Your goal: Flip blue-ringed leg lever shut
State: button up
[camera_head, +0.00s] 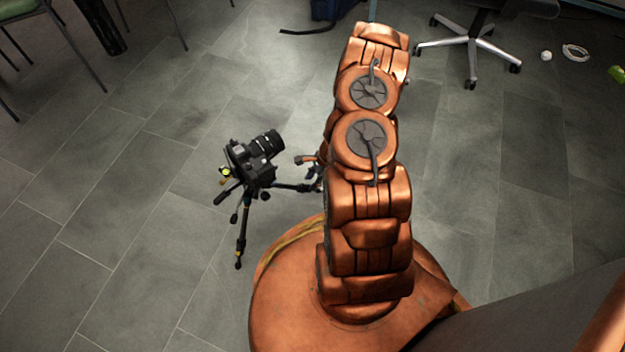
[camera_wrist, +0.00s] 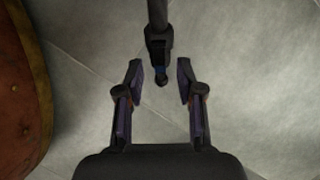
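A black tripod (camera_head: 242,225) bearing a camera stands on the floor left of my arm. One of its legs (camera_head: 290,187) reaches right towards my arm, where its end is hidden. In the wrist view a dark leg (camera_wrist: 157,15) comes down from the top edge to a dark clamp or lever piece (camera_wrist: 158,45). A small bluish band, possibly the blue ring (camera_wrist: 161,70), shows below it. My gripper (camera_wrist: 158,68) is open, with one finger on each side of the leg's lower end and a gap on both sides. Whether the lever is open cannot be told.
The camera (camera_head: 262,146) sits on top of the tripod. My rusty orange base fills the left edge of the wrist view. An office chair base (camera_head: 470,48) stands at the back, and chair legs (camera_head: 85,60) at the far left. Grey tiled floor (camera_head: 100,210) is clear around the tripod.

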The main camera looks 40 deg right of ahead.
jog(key=shift+r, duration=0.1)
jog(key=v, duration=1.1)
jog(key=shift+d+r, duration=0.2)
jog(key=shift+r, duration=0.15)
jog(key=shift+s, duration=0.1)
dwell(0.3)
